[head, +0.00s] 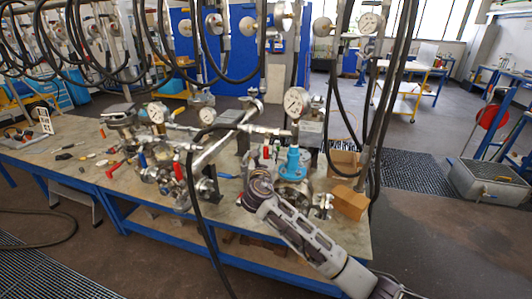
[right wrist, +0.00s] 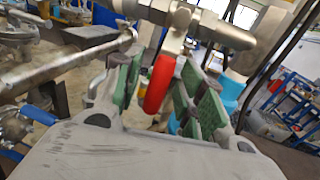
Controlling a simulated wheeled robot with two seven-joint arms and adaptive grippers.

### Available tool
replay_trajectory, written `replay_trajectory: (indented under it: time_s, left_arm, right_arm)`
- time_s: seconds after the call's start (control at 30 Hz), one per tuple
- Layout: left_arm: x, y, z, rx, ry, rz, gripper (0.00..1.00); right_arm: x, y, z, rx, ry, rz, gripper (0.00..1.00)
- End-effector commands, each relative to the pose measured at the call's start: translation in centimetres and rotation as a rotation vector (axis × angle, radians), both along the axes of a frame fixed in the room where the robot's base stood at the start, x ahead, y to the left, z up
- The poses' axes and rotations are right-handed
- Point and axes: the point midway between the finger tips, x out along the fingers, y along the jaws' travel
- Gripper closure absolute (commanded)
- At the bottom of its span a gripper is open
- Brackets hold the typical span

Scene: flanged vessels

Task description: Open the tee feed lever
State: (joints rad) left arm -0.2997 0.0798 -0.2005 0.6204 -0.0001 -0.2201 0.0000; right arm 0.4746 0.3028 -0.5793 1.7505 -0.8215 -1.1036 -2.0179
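In the right wrist view, a red lever handle (right wrist: 160,82) hangs below a metal valve fitting on a horizontal pipe (right wrist: 200,28). My right gripper (right wrist: 160,68) has its two green-padded fingers on either side of the handle. The fingers are fairly close to it, with narrow gaps seeming to show, so it looks open around the lever. In the head view my right gripper (head: 258,184) is at the bench's front, left of a blue flanged vessel (head: 292,160) topped by a pressure gauge (head: 296,102). The gripped area is hard to see there. My left gripper is out of view.
The workbench (head: 75,135) carries another piped assembly with a gauge (head: 156,112) and red and blue handles. A long diagonal pipe (head: 222,146) lies close left of my gripper. Cardboard boxes (head: 349,202) stand at the right edge. Black hoses hang in front of the bench.

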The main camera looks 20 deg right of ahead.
Motion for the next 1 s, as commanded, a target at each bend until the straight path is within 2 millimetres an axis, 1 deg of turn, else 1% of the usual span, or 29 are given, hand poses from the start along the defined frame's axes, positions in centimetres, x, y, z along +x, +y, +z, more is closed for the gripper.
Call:
replay_trajectory:
  time_s: [0.13,0.47,0.77,1.0]
  left_arm:
    - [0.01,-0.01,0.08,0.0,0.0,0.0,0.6]
    - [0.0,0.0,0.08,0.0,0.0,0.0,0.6]
    - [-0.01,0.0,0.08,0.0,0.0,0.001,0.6]
    - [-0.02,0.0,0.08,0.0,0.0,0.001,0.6]
  right_arm:
    - [0.55,-0.23,0.0,0.001,0.0,0.0,0.6]
    - [0.65,-0.28,-0.03,0.001,0.0,0.001,0.6]
    - [0.65,-0.27,-0.03,0.0,0.0,0.001,0.99]
    - [0.63,-0.28,-0.04,0.0,0.001,0.0,1.0]
